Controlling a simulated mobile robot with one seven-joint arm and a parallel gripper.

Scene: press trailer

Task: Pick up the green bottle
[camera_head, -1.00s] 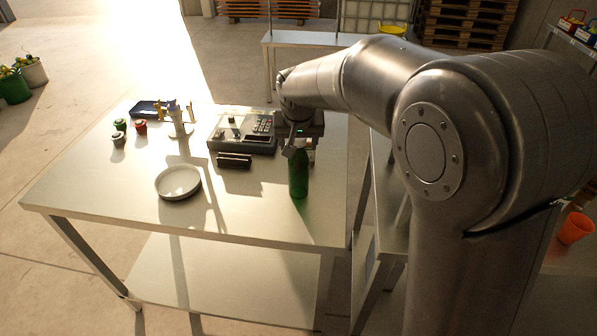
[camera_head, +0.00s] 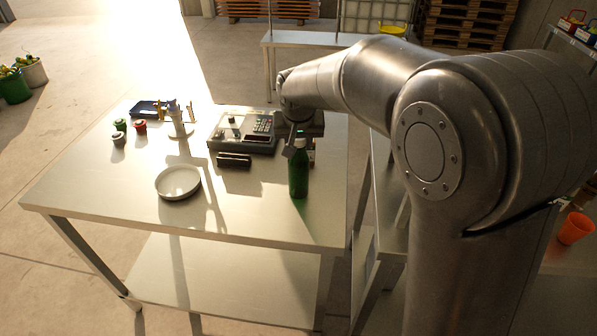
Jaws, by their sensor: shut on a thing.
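The green bottle (camera_head: 299,176) stands upright near the right edge of the metal table (camera_head: 245,222). It has a pale cap at its top. My gripper (camera_head: 297,147) is at the bottle's neck and cap, coming down from above and behind. It is shut on the bottle. The arm partly hides the fingers, so their exact contact is hard to see. The bottle's base appears at the table top; I cannot tell whether it touches.
A grey keypad device (camera_head: 243,130) stands left of my gripper, with a small black block (camera_head: 234,160) before it. A pale round dish (camera_head: 178,182) lies left of the bottle. Small jars (camera_head: 120,125) and a stand (camera_head: 179,119) are farther left. The table's front is clear.

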